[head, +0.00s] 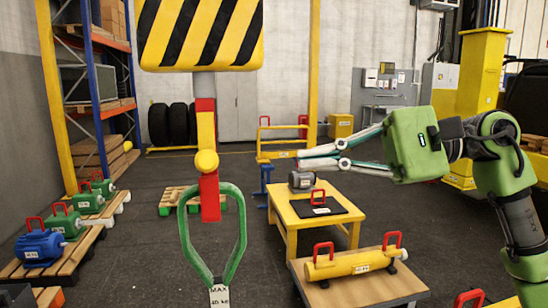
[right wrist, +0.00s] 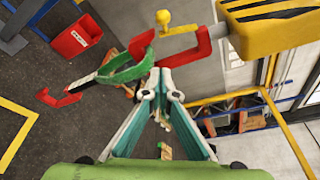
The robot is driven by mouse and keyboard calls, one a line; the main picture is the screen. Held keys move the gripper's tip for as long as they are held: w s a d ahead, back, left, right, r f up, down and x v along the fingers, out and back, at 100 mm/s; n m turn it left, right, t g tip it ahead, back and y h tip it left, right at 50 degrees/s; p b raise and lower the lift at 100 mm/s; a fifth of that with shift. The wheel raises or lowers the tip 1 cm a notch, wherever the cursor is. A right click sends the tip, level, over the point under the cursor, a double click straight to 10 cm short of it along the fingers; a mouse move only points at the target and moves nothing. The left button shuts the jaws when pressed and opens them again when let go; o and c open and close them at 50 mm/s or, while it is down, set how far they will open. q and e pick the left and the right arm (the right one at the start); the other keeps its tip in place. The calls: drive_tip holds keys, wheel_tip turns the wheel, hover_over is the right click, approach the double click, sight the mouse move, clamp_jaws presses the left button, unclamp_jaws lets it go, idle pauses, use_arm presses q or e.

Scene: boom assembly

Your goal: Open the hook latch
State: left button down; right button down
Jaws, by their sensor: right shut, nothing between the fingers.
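The red hook (head: 210,195) hangs from a yellow-and-black striped block (head: 200,35). Its yellow latch bar (head: 206,130) with a round knob (head: 206,162) lies in front of it, seen nearly end-on. In the right wrist view the latch bar (right wrist: 181,29) reaches from the hook body (right wrist: 204,48) towards the red tip, with its knob (right wrist: 163,17) sticking out; it looks closed. A green sling (head: 187,232) hangs at the hook. My right gripper (head: 300,159) is shut and empty, to the right of the hook and apart from it. My left gripper is not in view.
A yellow table (head: 285,213) with a grey motor and a red-handled black plate stands beyond. A yellow cylinder (head: 350,262) lies on a wooden table in front. Motors on pallets and a shelf (head: 90,125) are at left. Air between gripper and hook is clear.

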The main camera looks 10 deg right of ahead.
drive_tip(key=p, duration=0.4)
approach(206, 144)
drive_tip(key=w+a+f, duration=0.3)
drive_tip(key=f, duration=0.2)
drive_tip(key=s+a+p, duration=0.1)
drive_tip(key=s+a+r+p, duration=0.1)
drive_tip(key=shift+s+a+r, duration=0.2)
drive_tip(key=shift+s+a, duration=0.05)
drive_tip(key=shift+a, duration=0.05)
drive_tip(key=shift+w, duration=0.1)
